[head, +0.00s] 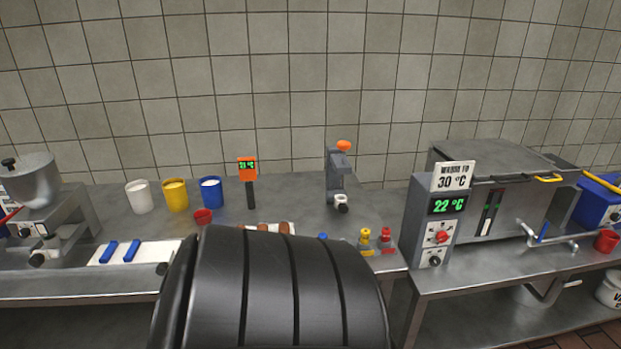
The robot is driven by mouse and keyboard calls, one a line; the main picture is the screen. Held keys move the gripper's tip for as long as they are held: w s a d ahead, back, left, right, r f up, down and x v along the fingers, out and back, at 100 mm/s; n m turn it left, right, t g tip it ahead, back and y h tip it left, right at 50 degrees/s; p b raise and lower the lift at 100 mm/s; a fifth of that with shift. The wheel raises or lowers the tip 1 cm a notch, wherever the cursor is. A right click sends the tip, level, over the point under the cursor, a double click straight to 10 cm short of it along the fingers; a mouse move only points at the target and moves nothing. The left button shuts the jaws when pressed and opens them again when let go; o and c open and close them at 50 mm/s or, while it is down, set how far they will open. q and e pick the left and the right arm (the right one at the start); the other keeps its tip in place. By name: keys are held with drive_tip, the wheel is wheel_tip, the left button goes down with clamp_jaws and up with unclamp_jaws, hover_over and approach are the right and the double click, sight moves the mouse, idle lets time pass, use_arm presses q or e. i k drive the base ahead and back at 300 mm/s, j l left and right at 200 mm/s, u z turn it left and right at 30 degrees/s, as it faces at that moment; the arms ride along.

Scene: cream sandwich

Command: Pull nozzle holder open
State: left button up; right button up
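I cannot tell for certain which part is the nozzle holder. A small grey upright device (337,175) with an orange knob (344,145) on top and a pale round end low at its front stands toward the back of the metal table. Small yellow (365,236) and red (385,236) pieces stand near the table's front right edge. A blue piece (323,237) shows beside them, partly hidden. Neither my left nor my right gripper is in view.
A large black ribbed form hides the table's front middle. White (139,197), yellow (175,195) and blue (211,192) cups stand left of an orange display (247,169). A mixer-like machine (40,205) is far left. A grey machine (480,205) reading 22 °C stands right.

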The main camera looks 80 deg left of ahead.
sight(63, 232)
drive_tip(key=i+u, duration=0.2)
drive_tip(key=u, duration=3)
